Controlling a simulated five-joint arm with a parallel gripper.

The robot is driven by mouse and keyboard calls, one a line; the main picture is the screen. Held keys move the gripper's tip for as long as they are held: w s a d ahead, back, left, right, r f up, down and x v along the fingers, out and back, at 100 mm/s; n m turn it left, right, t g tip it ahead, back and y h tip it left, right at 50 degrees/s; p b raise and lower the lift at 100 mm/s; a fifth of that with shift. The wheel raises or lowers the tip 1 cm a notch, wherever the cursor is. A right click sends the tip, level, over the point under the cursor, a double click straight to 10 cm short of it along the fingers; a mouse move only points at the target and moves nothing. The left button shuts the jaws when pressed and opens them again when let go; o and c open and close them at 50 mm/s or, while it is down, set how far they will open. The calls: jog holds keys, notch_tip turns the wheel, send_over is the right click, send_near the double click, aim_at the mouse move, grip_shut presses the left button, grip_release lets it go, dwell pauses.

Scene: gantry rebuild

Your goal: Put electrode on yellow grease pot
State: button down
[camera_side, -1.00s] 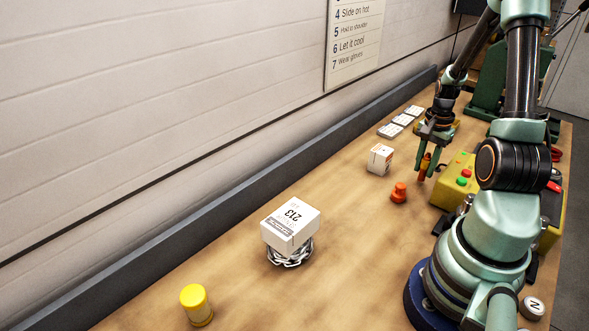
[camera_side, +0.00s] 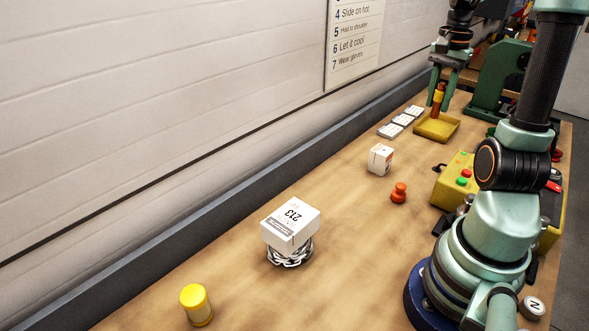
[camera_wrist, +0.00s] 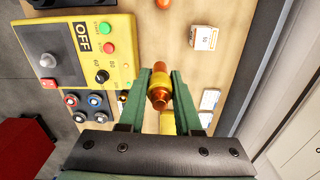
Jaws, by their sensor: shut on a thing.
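My gripper (camera_side: 440,98) is at the far end of the bench in the side view. It is shut on the electrode (camera_side: 438,95), a copper-orange rod with a yellowish band, held roughly upright above a shallow yellow tray. In the wrist view the electrode (camera_wrist: 159,92) sits between the two green fingers. The yellow grease pot (camera_side: 196,305), a small jar with a bright yellow lid, stands upright at the near left end of the bench, far from my gripper. It is not seen in the wrist view.
A white box (camera_side: 290,226) sits on a coiled chain (camera_side: 291,255) mid-bench. A smaller white box (camera_side: 380,159), an orange-red knobbed piece (camera_side: 398,193), the yellow tray (camera_side: 436,128) and a yellow control box (camera_side: 459,180) stand farther back. Bare bench lies around the pot.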

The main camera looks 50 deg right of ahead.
jog(key=w+a+r+n, duration=0.2)
jog(key=w+a+n, duration=0.3)
jog(key=w+a, duration=0.65)
jog(key=w+a+r+n, duration=0.1)
jog(key=w+a+n, duration=0.2)
jog(key=w+a, duration=0.35)
jog(key=w+a+r+n, duration=0.1)
jog(key=w+a+n, duration=0.15)
jog(key=a, duration=0.75)
jog(key=n, duration=0.9)
send_over(192, 294)
jog(key=shift+m, duration=0.25)
notch_tip(192, 294, down, 17)
jog(key=shift+r, duration=0.2)
jog(key=c, duration=0.6)
grip_release()
jog(key=shift+f, duration=0.15)
